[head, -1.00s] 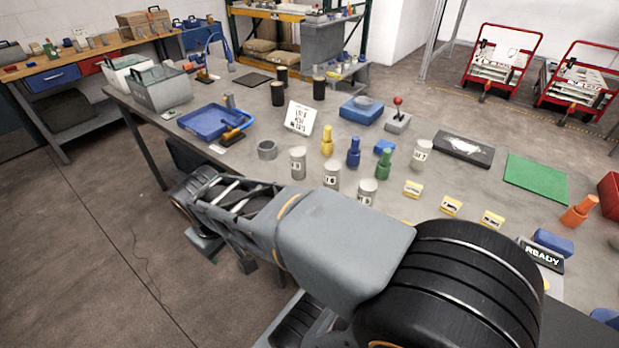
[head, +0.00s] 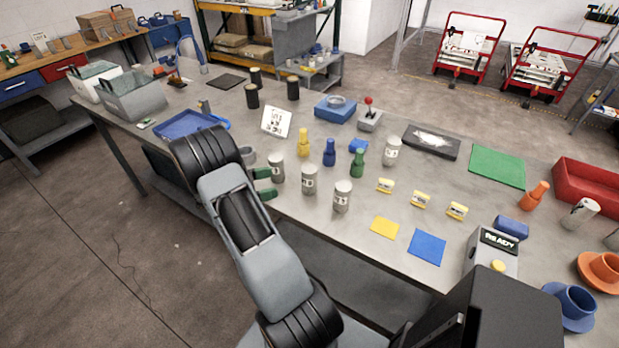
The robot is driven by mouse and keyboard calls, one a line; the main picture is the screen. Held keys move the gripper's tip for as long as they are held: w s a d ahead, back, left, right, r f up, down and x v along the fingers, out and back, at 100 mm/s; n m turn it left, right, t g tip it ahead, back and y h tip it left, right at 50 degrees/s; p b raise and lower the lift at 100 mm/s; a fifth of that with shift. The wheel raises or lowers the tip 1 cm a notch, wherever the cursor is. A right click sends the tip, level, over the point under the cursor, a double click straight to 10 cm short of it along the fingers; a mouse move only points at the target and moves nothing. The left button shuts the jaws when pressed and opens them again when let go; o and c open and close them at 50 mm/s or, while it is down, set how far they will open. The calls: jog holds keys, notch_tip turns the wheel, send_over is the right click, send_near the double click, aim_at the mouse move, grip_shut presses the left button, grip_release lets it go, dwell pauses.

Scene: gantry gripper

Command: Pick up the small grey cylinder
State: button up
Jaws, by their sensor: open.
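Several grey cylinders with white number labels stand upright on the grey table (head: 300,120). The leftmost labelled cylinder (head: 277,170) is closest to my gripper (head: 269,184); a second (head: 309,180) and a third (head: 342,197) stand to its right, and another (head: 392,151) farther back. A shorter grey hollow cylinder (head: 247,158) is partly hidden behind my arm. I cannot tell from size alone which one is the small grey cylinder. My gripper is open, its two green fingers apart at the table's front edge, with nothing seen held between them.
Yellow (head: 303,143), blue (head: 329,153) and green (head: 357,163) bottle-shaped pieces stand just behind the cylinders. A blue tray (head: 187,124) is at the left. Yellow (head: 385,227) and blue (head: 427,247) flat squares lie at the front. Bare table shows left of the white sign (head: 276,121).

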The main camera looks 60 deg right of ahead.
aim_at(309, 174)
jog(key=p+x, duration=0.3)
jog(key=x, duration=1)
jog(key=shift+c, duration=0.3)
jog(key=c, duration=1.2)
